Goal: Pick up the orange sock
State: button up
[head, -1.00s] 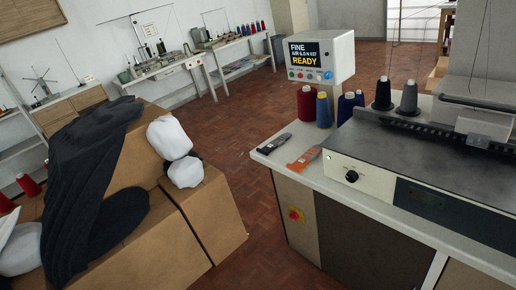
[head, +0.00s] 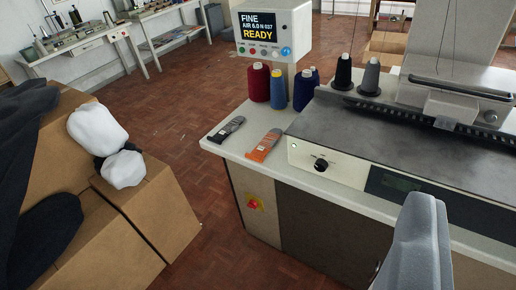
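The orange sock (head: 264,145) lies flat on the white table's left end, with a grey part at its upper end. A dark grey sock-like piece (head: 226,129) lies just left of it, apart from it. A smooth grey part (head: 412,245) at the lower right, in front of the machine, looks like part of my gripper. It is well to the right of the sock and apart from it in the picture. Its fingertips cannot be made out, so I cannot tell whether it is open or shut.
Thread cones, red (head: 259,83), yellow-and-blue (head: 278,90) and dark blue (head: 303,90), stand behind the sock. The display box (head: 274,30) rises behind them. The machine (head: 400,140) is to the right. Cardboard boxes (head: 150,210) stand left; floor (head: 190,150) lies between.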

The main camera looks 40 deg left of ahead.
aim_at(270, 140)
jog(key=u, duration=0.1)
jog(key=i, duration=1)
jog(key=z, duration=0.1)
